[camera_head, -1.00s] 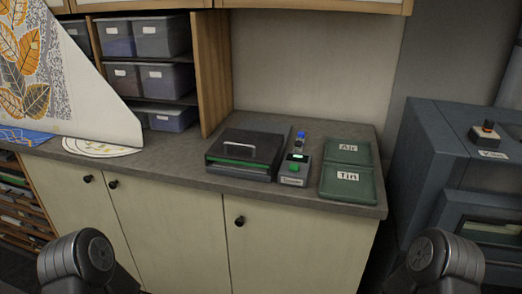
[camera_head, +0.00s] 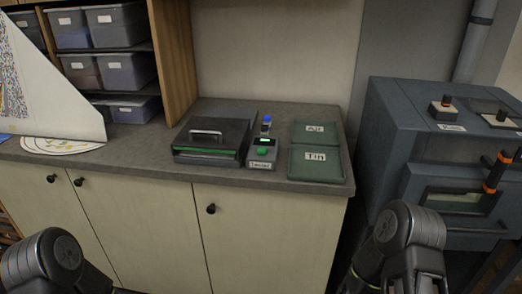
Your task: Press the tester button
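The tester (camera_head: 261,165) is a small grey box on the counter, with a label on its front. Its green button (camera_head: 262,153) sits on top near the front, with a small lit display behind it and a blue-topped part (camera_head: 266,121) at the back. Only my two dark arm links show at the bottom left and bottom right. Neither gripper's fingers are in the picture, and nothing of mine touches the tester.
A black case (camera_head: 211,138) with a handle stands left of the tester. Green trays labelled Air (camera_head: 316,131) and Tin (camera_head: 315,164) lie to its right. A blue-grey machine (camera_head: 400,130) with orange-marked controls stands at right. The counter's front edge (camera_head: 130,165) is clear.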

